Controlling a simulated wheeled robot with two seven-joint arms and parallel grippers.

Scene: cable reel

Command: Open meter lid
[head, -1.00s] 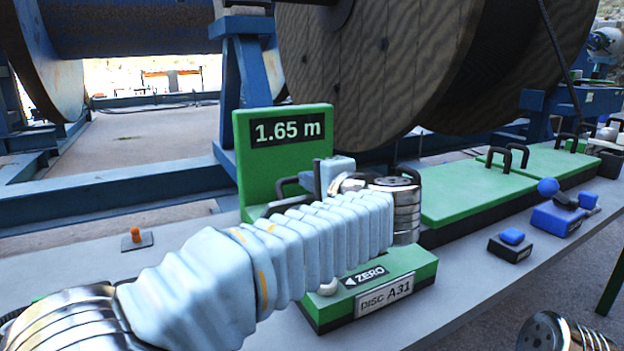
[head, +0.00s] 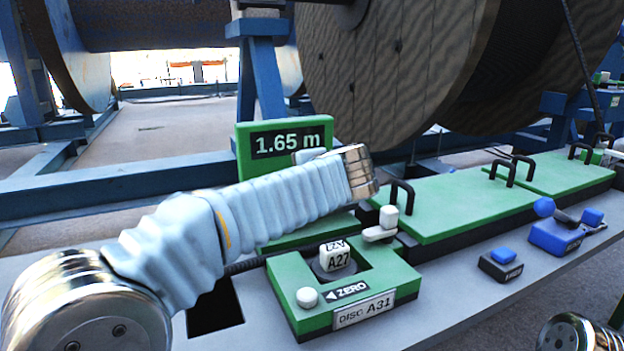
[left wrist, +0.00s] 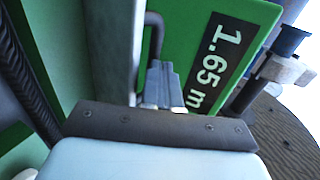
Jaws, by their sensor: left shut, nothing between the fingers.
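The green meter panel (head: 249,168) reading "1.65 m" stands upright behind my left arm in the head view; it also shows in the left wrist view (left wrist: 195,35). A lower green surface (head: 312,232) is partly hidden under my sleeve; I cannot tell whether it is the lid. My left gripper (head: 308,156) is mostly hidden behind my wrist, in front of the panel. In the left wrist view its fingers (left wrist: 163,88) are shut and empty, close beside a black handle (left wrist: 153,30). I cannot tell whether they touch it. My right gripper is out of view.
A green disc holder (head: 290,272) with a white A27 block (head: 337,257) stands in front. A white knob piece (head: 383,224) is beside it. Green covers (head: 455,205) with black handles lie to the right. A large reel (head: 390,75) stands behind.

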